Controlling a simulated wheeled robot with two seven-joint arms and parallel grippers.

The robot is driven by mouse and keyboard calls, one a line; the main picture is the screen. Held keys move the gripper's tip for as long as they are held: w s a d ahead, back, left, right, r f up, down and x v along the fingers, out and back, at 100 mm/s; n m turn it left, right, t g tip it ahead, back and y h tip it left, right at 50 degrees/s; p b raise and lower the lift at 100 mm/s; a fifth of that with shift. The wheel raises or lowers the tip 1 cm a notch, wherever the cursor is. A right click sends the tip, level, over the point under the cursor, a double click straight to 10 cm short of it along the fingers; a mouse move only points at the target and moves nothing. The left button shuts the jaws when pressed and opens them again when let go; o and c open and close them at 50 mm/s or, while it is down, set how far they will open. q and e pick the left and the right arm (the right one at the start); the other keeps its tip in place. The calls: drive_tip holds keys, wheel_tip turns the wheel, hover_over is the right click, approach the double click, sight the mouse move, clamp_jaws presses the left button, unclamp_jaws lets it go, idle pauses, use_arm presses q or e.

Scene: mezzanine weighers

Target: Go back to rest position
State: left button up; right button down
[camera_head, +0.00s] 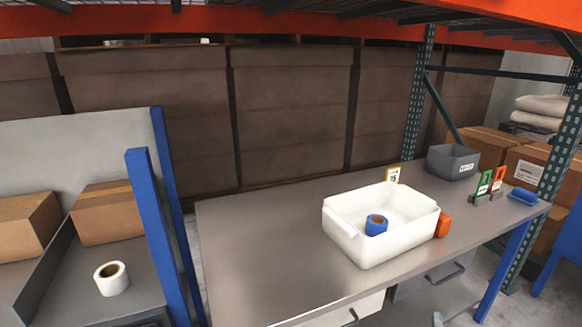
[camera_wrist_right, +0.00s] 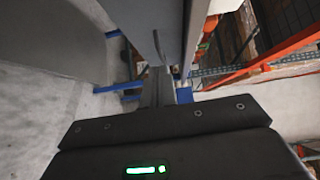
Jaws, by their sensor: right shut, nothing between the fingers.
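My right gripper shows in the right wrist view (camera_wrist_right: 165,85). Its dark body with a green light fills the bottom, and its fingers are shut and hold nothing. Past them lie a pale floor and upright panels or legs. No gripper shows over the tabletop. My left gripper does not show in either view.
A white tote (camera_head: 385,245) on the table holds a blue tape roll (camera_head: 376,224). A grey bin (camera_head: 452,162) stands behind at right, near a blue object (camera_head: 523,196). At left, a white roll (camera_head: 111,278) sits beside cartons (camera_head: 103,212). The table's left half is clear.

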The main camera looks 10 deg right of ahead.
drive_tip(key=s+a+f+n+g+y+p, duration=0.1)
drive_tip(key=a+f+n+g+y+p, duration=0.15)
drive_tip(key=a+f+n, duration=0.45)
drive_tip(key=s+a+f+n+g+y+p, duration=0.1)
drive_tip(key=a+f+n+y+p, duration=0.15)
drive_tip(key=f, duration=0.85)
drive_tip(key=s+a+f+n+g+y+p, duration=0.25)
drive_tip(key=s+a+f+n, duration=0.3)
drive_tip(key=s+f, duration=0.35)
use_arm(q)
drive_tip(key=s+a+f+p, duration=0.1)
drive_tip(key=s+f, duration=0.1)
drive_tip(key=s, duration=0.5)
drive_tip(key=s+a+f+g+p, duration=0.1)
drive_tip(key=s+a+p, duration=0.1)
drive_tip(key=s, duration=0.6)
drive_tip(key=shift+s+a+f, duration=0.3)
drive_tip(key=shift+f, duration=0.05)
use_arm(e)
drive_tip(key=s+f+n+g+y, duration=0.1)
drive_tip(key=s+f+n+g, duration=0.3)
drive_tip(key=s, duration=1)
drive_tip(key=s+f+n+g, duration=0.4)
drive_tip(key=s+f+n, duration=0.3)
drive_tip(key=s, duration=0.8)
drive_tip(key=shift+a+f+n+y, duration=0.3)
drive_tip(key=shift+f+n+y, duration=0.05)
drive_tip(key=shift+f+n, duration=0.1)
